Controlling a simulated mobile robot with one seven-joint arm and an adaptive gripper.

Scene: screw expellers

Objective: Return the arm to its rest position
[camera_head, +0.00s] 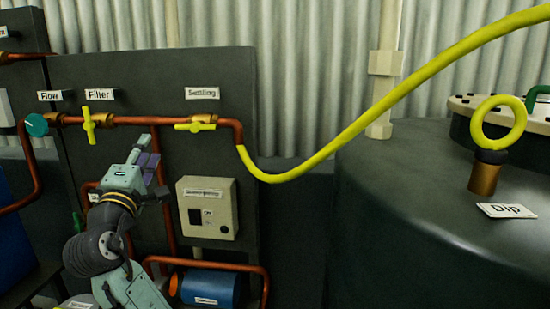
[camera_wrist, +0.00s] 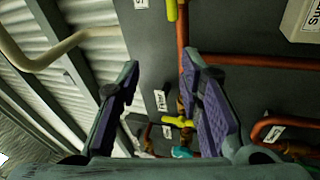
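My arm rises from the lower left of the head view, in front of the dark panel (camera_head: 225,80). My gripper (camera_head: 152,160) points up and to the right, below the yellow Filter valve handle (camera_head: 88,125) and the copper pipe (camera_head: 145,120). In the wrist view my gripper (camera_wrist: 160,75) has its two purple-padded fingers spread apart with nothing between them. The wrist view shows a yellow handle (camera_wrist: 178,122) and the Filter label (camera_wrist: 160,100) beyond the fingers. Whether a finger touches the panel or pipes cannot be told.
A beige switch box (camera_head: 207,208) and a blue motor (camera_head: 210,287) are right of my arm. A yellow hose (camera_head: 360,125) curves from the pipe across to the right. A large dark tank (camera_head: 430,210) with a yellow ring handle (camera_head: 498,123) fills the right.

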